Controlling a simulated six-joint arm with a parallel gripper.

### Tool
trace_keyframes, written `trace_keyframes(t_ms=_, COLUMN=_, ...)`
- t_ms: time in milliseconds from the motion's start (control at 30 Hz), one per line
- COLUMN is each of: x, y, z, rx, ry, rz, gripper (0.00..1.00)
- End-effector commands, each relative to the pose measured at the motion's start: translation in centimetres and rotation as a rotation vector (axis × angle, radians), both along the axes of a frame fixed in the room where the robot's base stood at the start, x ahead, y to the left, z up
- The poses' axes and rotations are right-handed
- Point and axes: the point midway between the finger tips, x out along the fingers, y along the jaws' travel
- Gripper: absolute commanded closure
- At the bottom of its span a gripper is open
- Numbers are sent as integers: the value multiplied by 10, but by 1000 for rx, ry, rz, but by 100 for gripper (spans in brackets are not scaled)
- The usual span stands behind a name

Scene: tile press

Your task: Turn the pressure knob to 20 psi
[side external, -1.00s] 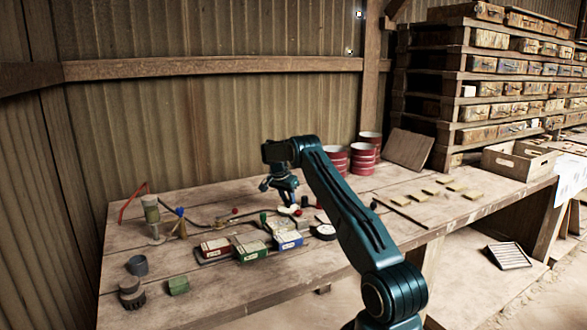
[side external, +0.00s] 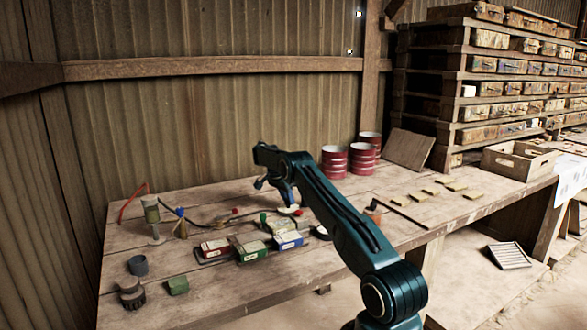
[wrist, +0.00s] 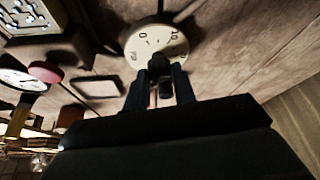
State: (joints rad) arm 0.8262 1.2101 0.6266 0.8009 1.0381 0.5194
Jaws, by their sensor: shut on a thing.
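The pressure knob (wrist: 160,66) is a small dark knob in front of a round pale dial (wrist: 150,42) with dark digits. The digits are blurred and mostly unreadable, so I cannot tell its setting. My gripper (wrist: 161,82) has its two fingers on either side of the knob and is shut on it. In the side view my gripper (side external: 291,202) reaches down over the pale dial (side external: 288,211) on the bench, and the knob is hidden there. A white-faced gauge (wrist: 22,80) shows at the left of the wrist view.
Red, green and blue boxes (side external: 250,250) stand close in front of the dial. Cables run across the bench. Flat tiles (side external: 430,192) lie to the right.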

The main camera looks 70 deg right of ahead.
Motion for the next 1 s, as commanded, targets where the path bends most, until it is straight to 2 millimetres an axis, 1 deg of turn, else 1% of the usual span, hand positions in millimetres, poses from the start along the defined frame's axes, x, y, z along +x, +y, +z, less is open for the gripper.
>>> trace_keyframes(t_ms=267, x=0, y=1, z=0, rx=4, ry=0, rz=0, gripper=96)
trace_keyframes(t_ms=300, x=0, y=1, z=0, rx=4, ry=0, rz=0, gripper=66)
trace_keyframes(t_ms=367, x=0, y=1, z=0, rx=3, ry=1, rz=0, gripper=54)
trace_keyframes(t_ms=400, x=0, y=1, z=0, rx=3, ry=1, rz=0, gripper=52)
trace_keyframes(t_ms=767, x=0, y=1, z=2, rx=1, ry=0, rz=1, gripper=52)
trace_keyframes(t_ms=867, x=2, y=2, z=5, rx=1, ry=0, rz=1, gripper=52)
trace_keyframes(t_ms=1000, x=4, y=6, z=15, rx=1, ry=-1, rz=1, gripper=52)
